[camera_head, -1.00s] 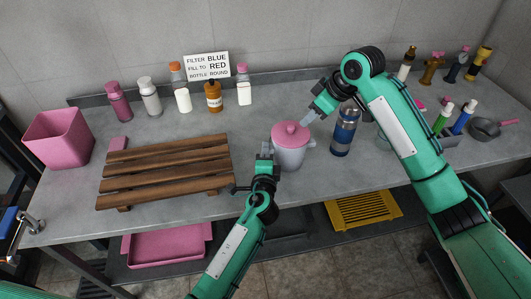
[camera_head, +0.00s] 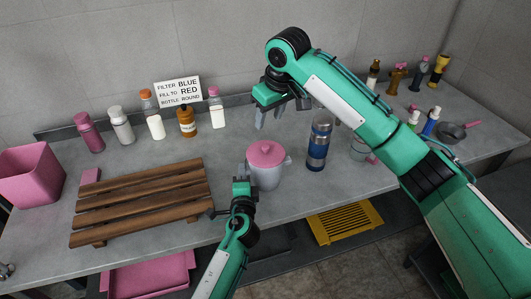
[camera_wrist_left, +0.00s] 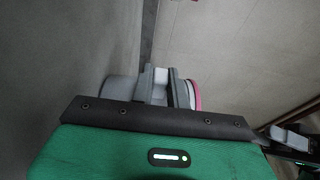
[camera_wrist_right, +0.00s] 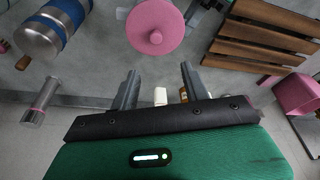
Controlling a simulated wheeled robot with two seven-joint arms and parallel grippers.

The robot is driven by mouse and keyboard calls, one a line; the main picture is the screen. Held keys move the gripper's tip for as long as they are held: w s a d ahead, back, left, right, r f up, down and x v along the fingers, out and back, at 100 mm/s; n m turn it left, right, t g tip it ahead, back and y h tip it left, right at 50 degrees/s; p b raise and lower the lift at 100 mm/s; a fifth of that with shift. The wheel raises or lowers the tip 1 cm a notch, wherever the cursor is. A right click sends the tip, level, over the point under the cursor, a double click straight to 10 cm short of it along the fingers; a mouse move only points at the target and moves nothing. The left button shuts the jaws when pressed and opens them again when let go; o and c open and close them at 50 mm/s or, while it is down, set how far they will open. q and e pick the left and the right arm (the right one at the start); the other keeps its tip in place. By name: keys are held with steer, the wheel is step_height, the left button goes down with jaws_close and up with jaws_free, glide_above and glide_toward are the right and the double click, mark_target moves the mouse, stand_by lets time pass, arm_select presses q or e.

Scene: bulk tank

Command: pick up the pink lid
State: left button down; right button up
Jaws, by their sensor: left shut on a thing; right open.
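The pink lid (camera_head: 266,153) sits on top of the grey pot (camera_head: 265,175) near the middle of the counter. The lid also shows from above, with its round knob, in the right wrist view (camera_wrist_right: 155,27). My left gripper (camera_head: 243,182) is at the pot's left side, shut on the pot, apparently at its handle; the pot and the lid's pink edge (camera_wrist_left: 197,95) show beyond it in the left wrist view. My right gripper (camera_head: 271,115) is open and empty, raised behind the lid and apart from it. Its two fingers show spread in the right wrist view (camera_wrist_right: 158,88).
A blue-banded flask (camera_head: 318,142) stands just right of the pot. A wooden slatted rack (camera_head: 140,200) lies to the left. Several bottles (camera_head: 187,122) stand along the back wall near a sign (camera_head: 178,91). A pink bin (camera_head: 30,175) is at far left.

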glide_above(266, 146)
steer(key=f, duration=0.3)
steer(key=s+f, duration=0.1)
steer(key=f, duration=0.1)
steer(key=shift+f, duration=0.3)
steer(key=f, duration=0.4)
steer(key=shift+w+d+f, duration=0.2)
steer(key=shift+w+d, duration=0.05)
steer(key=shift+w, duration=0.05)
steer(key=shift+w+a+f, duration=0.1)
steer(key=shift+a+f, duration=0.05)
steer(key=shift+f, duration=0.35)
jaws_close()
